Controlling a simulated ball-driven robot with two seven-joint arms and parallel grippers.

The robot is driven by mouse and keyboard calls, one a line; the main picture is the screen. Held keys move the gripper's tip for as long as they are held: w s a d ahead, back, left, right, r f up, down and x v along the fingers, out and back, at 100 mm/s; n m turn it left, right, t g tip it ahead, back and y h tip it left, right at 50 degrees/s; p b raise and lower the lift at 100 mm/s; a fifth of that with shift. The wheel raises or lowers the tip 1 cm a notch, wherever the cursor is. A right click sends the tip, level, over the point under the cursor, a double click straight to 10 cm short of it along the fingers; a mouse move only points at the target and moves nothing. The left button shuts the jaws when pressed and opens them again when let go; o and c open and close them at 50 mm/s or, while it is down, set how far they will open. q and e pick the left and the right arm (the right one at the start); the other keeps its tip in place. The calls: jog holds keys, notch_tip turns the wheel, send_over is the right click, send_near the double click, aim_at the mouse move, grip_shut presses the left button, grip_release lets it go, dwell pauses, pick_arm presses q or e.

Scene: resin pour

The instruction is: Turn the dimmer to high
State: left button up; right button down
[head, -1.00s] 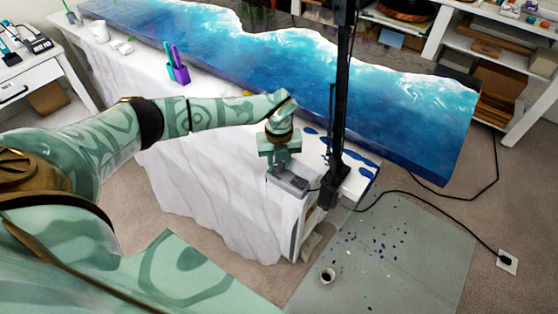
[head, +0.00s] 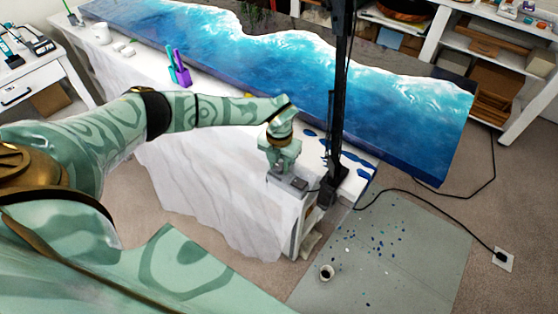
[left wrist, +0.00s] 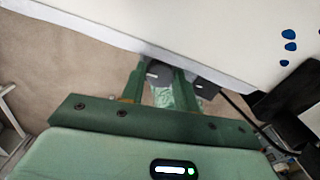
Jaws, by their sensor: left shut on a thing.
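The dimmer (head: 298,184) is a small dark grey box at the near end of the white-covered table. My left gripper (head: 281,172) points down at it, and its fingers hide part of it. In the left wrist view, the left gripper (left wrist: 162,88) is shut on the dimmer's dark round knob (left wrist: 158,72), which has a short white mark. Another dark part of the dimmer (left wrist: 203,84), with a light mark, shows right of the fingers. The dimmer's setting cannot be read. My right gripper is not in view.
A black upright stand (head: 335,110) rises close to the right of my gripper. A blue resin slab (head: 390,115) lies behind it. A black cord (head: 425,203) runs to a floor outlet (head: 503,258). A purple-and-teal holder (head: 180,70) stands further along the table.

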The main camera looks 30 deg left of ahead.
aim_at(279, 166)
pick_arm(q)
jog(key=m+p, duration=0.1)
jog(key=m, duration=0.5)
jog(key=shift+w+r, duration=0.1)
jog(key=m, duration=0.6)
jog(key=shift+m+p, duration=0.3)
jog(key=shift+p, duration=0.1)
jog(key=o, duration=0.7)
notch_tip(279, 166, up, 16)
jog(key=p, duration=0.2)
dwell(0.5)
